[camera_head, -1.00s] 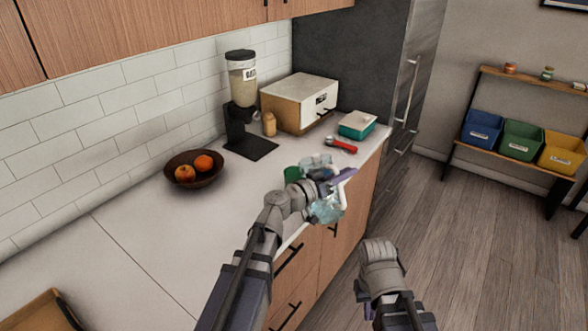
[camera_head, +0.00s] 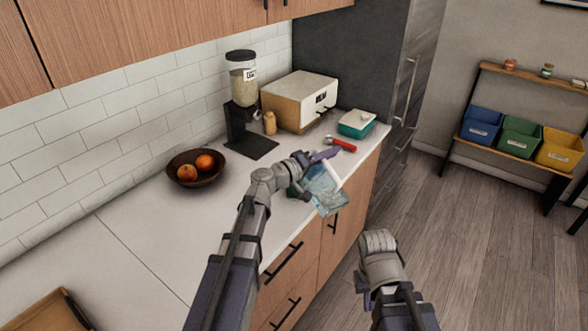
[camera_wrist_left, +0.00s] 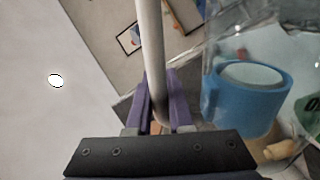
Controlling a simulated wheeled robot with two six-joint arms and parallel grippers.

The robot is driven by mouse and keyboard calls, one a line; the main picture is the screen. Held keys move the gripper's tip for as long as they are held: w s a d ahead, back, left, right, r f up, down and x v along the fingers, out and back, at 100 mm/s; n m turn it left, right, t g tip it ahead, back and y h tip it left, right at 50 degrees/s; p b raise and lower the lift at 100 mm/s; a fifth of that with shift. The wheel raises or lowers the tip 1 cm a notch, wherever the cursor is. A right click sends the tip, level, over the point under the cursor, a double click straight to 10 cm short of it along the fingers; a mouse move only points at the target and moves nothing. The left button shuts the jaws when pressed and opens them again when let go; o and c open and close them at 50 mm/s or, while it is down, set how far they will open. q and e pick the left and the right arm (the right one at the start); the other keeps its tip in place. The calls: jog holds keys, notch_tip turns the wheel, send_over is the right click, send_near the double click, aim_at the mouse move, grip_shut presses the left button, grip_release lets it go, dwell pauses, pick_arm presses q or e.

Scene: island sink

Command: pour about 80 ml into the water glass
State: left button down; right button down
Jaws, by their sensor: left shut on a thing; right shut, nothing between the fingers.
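My left gripper (camera_head: 322,156) is shut on the white handle of a clear bluish pitcher (camera_head: 326,193). The pitcher looks tilted, at the counter's front edge. In the left wrist view the handle (camera_wrist_left: 150,60) stands between the purple fingers. The clear wall (camera_wrist_left: 215,50) is to the right, with a blue round form (camera_wrist_left: 245,98) seen in or through it. I cannot make out the water glass; the arm and pitcher may hide it. My right gripper (camera_head: 378,243) is shut and empty, low in front of the counter.
A dark green item (camera_head: 294,191) is partly hidden behind my left arm. A fruit bowl (camera_head: 183,180), dispenser (camera_head: 238,115), white-and-wood box (camera_head: 298,100), teal container (camera_head: 356,126) and red-handled tool (camera_head: 342,145) stand on the counter (camera_head: 150,240). The floor at right is clear.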

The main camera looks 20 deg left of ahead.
pick_arm(q)
jog(key=shift+w+a+r+n+p, duration=0.45)
jog(key=shift+r+n, duration=0.15)
jog(key=shift+n, duration=0.1)
jog(key=shift+w+a+r+n, duration=0.15)
jog(key=shift+a+r+n, duration=0.1)
jog(key=shift+n, duration=0.05)
jog(key=shift+a, duration=0.1)
jog(key=shift+w+a+r+n+p, duration=0.25)
jog(key=shift+w+a+n+p, duration=0.1)
jog(key=shift+w+a, duration=0.15)
jog(key=shift+w+a+r+n+p, duration=0.25)
jog(key=shift+w+a+n+p, duration=0.1)
jog(key=shift+a, duration=0.15)
jog(key=shift+s+d, duration=0.15)
jog(key=shift+d, duration=0.05)
jog(key=shift+a+r, duration=0.15)
jog(key=shift+a, duration=0.1)
dwell(1.5)
